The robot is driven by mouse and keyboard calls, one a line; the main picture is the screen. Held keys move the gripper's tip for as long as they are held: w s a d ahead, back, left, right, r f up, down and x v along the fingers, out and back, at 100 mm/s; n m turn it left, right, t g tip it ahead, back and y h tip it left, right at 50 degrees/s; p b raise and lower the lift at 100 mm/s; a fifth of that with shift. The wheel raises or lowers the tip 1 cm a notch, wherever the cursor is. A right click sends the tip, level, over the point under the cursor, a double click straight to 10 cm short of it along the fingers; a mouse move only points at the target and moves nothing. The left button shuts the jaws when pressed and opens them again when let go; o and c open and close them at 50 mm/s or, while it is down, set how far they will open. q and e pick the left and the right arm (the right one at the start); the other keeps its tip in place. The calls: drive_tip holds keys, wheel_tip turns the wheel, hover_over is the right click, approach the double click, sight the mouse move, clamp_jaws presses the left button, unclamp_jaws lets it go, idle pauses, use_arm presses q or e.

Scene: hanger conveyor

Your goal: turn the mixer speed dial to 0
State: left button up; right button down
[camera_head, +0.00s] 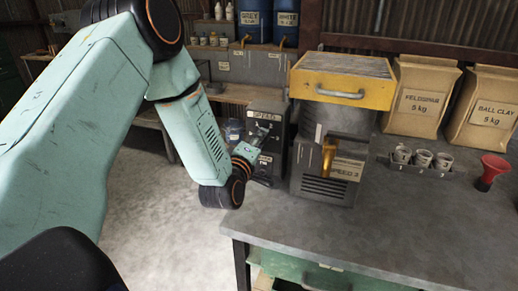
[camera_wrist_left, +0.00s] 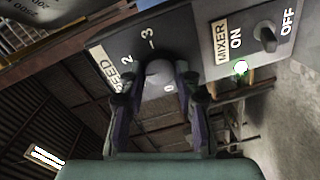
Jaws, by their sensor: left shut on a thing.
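The mixer speed dial (camera_wrist_left: 159,69) is a grey rounded knob on a dark panel marked SPEED (camera_wrist_left: 115,75). The figures 2 and 3 and what looks like a 0 show around it. Which figure the dial points to is unclear. My left gripper (camera_wrist_left: 155,90) is shut on the dial, one finger on each side of it. In the head view the left gripper (camera_head: 261,137) reaches the front of the dark control box (camera_head: 267,105) from the left. The arm and fingers hide part of the box there. My right gripper is not in view.
A MIXER ON/OFF switch (camera_wrist_left: 266,36) sits beside the dial panel. Paper sacks (camera_head: 420,95), cups (camera_head: 422,158) and a red funnel (camera_head: 490,170) are farther right. The workbench front (camera_head: 300,235) is clear.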

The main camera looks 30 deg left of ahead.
use_arm(q)
drive_tip(key=n+b, duration=0.1)
drive_tip(key=n, duration=0.1)
drive_tip(key=n+b, duration=0.4)
drive_tip(key=shift+f+h, duration=0.3)
drive_tip(key=n+b, duration=0.9)
drive_tip(key=b, duration=0.1)
drive_tip(key=shift+f+n+t, duration=0.15)
drive_tip(key=shift+n+t, duration=0.15)
drive_tip(key=shift+n, duration=0.1)
drive_tip(key=shift+n+b, duration=1.45)
drive_tip(key=shift+n, duration=0.05)
drive_tip(key=o, duration=1.1)
drive_tip(key=shift+r, duration=0.2)
drive_tip(key=shift+o, duration=0.2)
drive_tip(key=v, duration=0.7)
drive_tip(key=shift+s, duration=0.3)
